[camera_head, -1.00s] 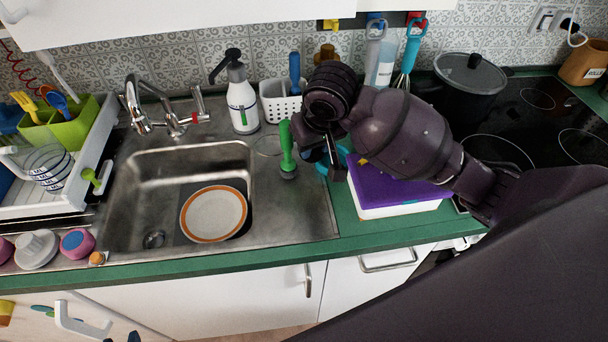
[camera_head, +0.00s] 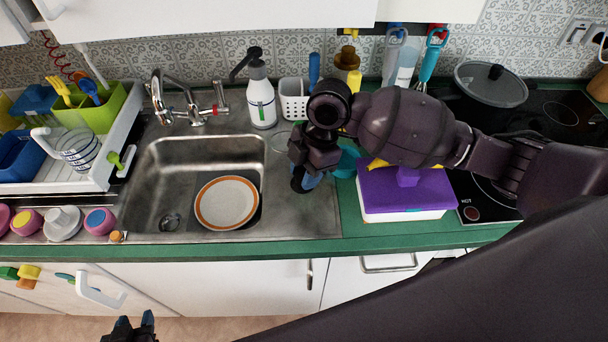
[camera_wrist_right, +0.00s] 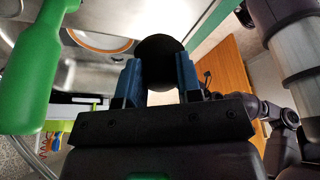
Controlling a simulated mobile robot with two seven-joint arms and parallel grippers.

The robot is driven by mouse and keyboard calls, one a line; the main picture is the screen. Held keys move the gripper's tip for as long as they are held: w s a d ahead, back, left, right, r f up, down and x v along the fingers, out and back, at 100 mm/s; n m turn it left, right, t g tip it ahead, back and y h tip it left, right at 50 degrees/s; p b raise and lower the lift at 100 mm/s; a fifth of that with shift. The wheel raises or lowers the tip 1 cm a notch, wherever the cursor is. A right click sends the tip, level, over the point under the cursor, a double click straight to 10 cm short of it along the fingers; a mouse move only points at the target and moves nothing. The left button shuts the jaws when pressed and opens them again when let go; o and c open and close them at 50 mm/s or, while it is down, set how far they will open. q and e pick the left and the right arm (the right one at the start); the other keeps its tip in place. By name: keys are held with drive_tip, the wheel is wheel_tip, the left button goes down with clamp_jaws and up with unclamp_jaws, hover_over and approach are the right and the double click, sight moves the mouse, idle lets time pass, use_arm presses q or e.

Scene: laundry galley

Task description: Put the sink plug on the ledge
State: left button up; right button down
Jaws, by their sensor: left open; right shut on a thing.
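A black round sink plug (camera_wrist_right: 160,60) sits between the blue fingers of my right gripper (camera_wrist_right: 158,78) in the right wrist view. In the head view my right gripper (camera_head: 308,180) is shut on the dark plug (camera_head: 297,183), over the steel deck right of the basin; the plug is mostly hidden. I cannot tell whether it touches the deck. My left gripper (camera_head: 135,322) is open and empty, low at the front left, below the worktop. The sink basin (camera_head: 160,195) holds an orange-rimmed plate. I cannot tell for certain which surface is the ledge.
A soap bottle (camera_head: 262,100) and a white basket (camera_head: 294,103) stand behind the sink. A purple-lidded box (camera_head: 400,192) is right of my right gripper. Colored cups (camera_head: 100,221) and a dish rack (camera_head: 105,172) are at left. A green handle (camera_wrist_right: 30,75) is close in the wrist view.

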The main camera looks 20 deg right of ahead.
drive_tip(key=n, duration=0.3)
drive_tip(key=s+n+g, duration=0.1)
drive_tip(key=shift+a+f+p, duration=0.25)
drive_tip(key=shift+a+p, duration=0.1)
drive_tip(key=shift+p, duration=0.05)
drive_tip(key=shift+s+f+n+g+h, duration=0.2)
drive_tip(key=shift+n+g+h, duration=0.15)
drive_tip(key=shift+n, duration=0.55)
drive_tip(key=shift+f+b, duration=0.5)
drive_tip(key=shift+f, duration=2.7)
drive_tip(key=shift+f, duration=0.2)
drive_tip(key=c, duration=0.7)
unclamp_jaws()
drive_tip(key=shift+o, duration=0.4)
drive_tip(key=o, duration=0.5)
drive_tip(key=shift+o, duration=0.2)
drive_tip(key=shift+r+p, duration=0.6)
drive_tip(key=shift+r, duration=0.4)
